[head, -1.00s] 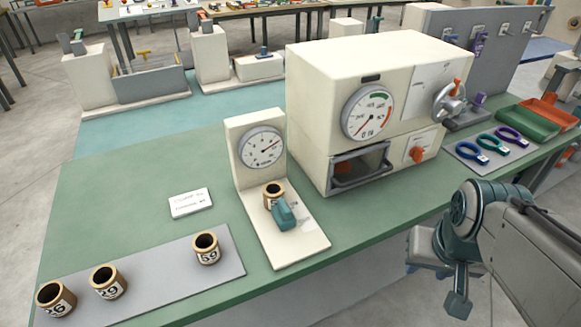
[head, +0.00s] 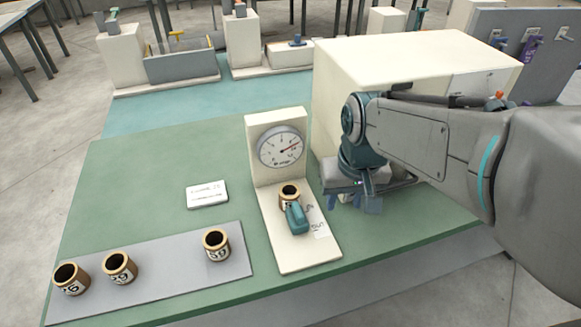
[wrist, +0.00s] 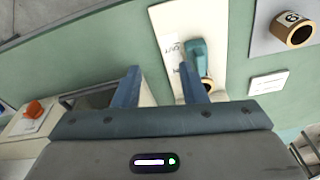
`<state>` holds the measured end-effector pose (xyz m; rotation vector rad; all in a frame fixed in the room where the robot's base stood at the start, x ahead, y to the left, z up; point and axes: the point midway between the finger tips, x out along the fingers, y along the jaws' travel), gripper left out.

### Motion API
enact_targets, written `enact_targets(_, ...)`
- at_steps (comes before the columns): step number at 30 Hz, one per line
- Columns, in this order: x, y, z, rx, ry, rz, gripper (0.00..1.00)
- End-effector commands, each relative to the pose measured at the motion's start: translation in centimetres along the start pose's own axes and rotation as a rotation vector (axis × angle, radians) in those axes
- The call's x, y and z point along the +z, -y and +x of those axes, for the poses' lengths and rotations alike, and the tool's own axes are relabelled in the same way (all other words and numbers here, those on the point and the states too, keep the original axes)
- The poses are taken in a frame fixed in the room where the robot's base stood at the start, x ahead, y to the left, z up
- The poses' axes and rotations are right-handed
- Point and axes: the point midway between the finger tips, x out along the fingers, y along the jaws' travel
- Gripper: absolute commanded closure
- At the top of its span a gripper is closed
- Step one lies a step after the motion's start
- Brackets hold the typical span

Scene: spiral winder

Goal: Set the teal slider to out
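The teal slider (head: 296,217) sits on the base of the cream gauge stand (head: 290,252), in front of a brown ring-shaped spool (head: 289,193). A label that seems to read OUT lies on the base to its right. In the wrist view the slider (wrist: 196,55) is just beyond my right finger, which overlaps the stand's lower edge. My gripper (head: 352,202) hangs to the right of the stand, apart from the slider. Its two blue fingers are spread with nothing between them in the wrist view (wrist: 159,82).
A large cream machine (head: 400,65) stands behind my arm, which hides most of its front. Several numbered brown spools, one at the right end (head: 216,244), stand on a grey mat (head: 170,283) at the left. A white card (head: 207,194) lies on the green bench (head: 130,180).

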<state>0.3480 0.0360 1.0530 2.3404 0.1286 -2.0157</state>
Motion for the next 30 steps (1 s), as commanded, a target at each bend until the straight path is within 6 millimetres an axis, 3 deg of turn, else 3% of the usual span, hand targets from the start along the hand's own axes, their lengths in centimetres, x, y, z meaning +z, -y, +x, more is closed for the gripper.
enact_targets(1, -1.7, 1.3, -0.9, -0.005, 0.03, -0.037, 0.62)
enact_targets(6, -5.5, 4.9, -1.2, -0.007, 0.101, -0.125, 0.62)
enact_targets(12, -7.5, 7.5, -0.9, 0.0, 0.145, -0.179, 0.62)
enact_targets(20, -7.5, 7.8, 1.5, 0.003, 0.156, -0.186, 0.62)
enact_targets(30, -6.3, 7.6, 8.6, 0.004, 0.158, -0.185, 0.62)
